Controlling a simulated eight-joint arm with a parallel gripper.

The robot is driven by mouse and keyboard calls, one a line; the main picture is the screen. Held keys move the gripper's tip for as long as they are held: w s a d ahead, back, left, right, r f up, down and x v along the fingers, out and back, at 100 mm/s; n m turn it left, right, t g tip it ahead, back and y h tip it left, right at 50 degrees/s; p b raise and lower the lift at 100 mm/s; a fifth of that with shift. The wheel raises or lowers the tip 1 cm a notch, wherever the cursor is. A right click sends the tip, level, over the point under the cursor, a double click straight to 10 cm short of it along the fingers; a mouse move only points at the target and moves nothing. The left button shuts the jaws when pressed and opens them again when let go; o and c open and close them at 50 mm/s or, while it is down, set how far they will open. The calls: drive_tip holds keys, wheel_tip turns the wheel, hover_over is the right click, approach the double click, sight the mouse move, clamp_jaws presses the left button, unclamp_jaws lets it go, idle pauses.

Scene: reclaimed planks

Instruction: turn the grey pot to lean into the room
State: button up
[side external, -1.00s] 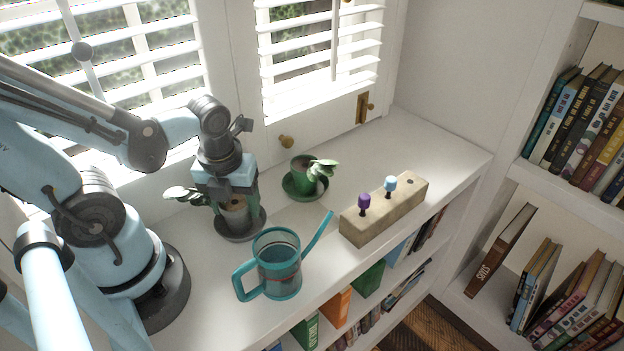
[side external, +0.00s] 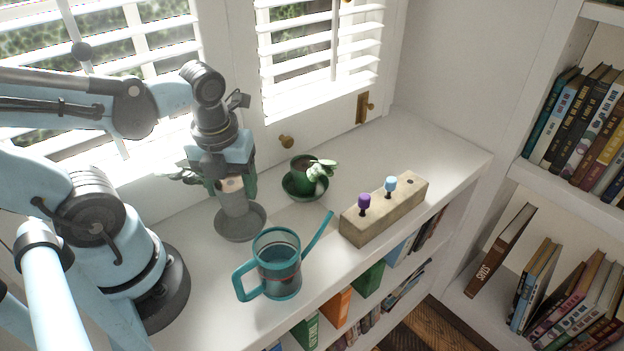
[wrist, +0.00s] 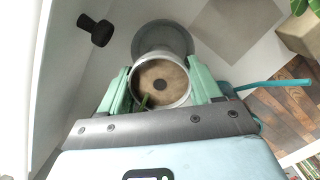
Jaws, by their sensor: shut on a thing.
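The grey pot (side external: 236,203) is held upright in my gripper (side external: 230,184), raised over its grey saucer (side external: 241,224). My gripper is shut on the pot's sides near the rim. In the wrist view the pot (wrist: 162,82) sits between the green fingers of my gripper (wrist: 165,85), with brown soil and a dark round spot inside. The saucer (wrist: 163,38) shows beyond it. Leaves (side external: 183,175) of its plant stick out to the left in the side view, towards the window.
A teal watering can (side external: 278,265) stands in front. A block (side external: 385,215) with purple and blue pegs lies at right.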

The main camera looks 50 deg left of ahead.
sight(236, 200)
wheel_tip(236, 200, up, 8)
drive_tip(key=shift+r, duration=0.2)
idle(0.8)
drive_tip(key=f+n, duration=0.1)
drive_tip(key=f, duration=0.2)
drive_tip(key=f+n, duration=0.4)
drive_tip(key=f, duration=0.1)
drive_tip(key=shift+w+f+g, duration=0.25)
drive_tip(key=shift+f+g, duration=0.05)
drive_tip(key=shift+s+f+n, duration=0.1)
drive_tip(key=shift+f+n, duration=0.3)
drive_tip(key=shift+n, duration=0.1)
drive_tip(key=shift+f, duration=1.5)
drive_tip(key=o, duration=1.5)
drive_tip(key=shift+c, duration=0.2)
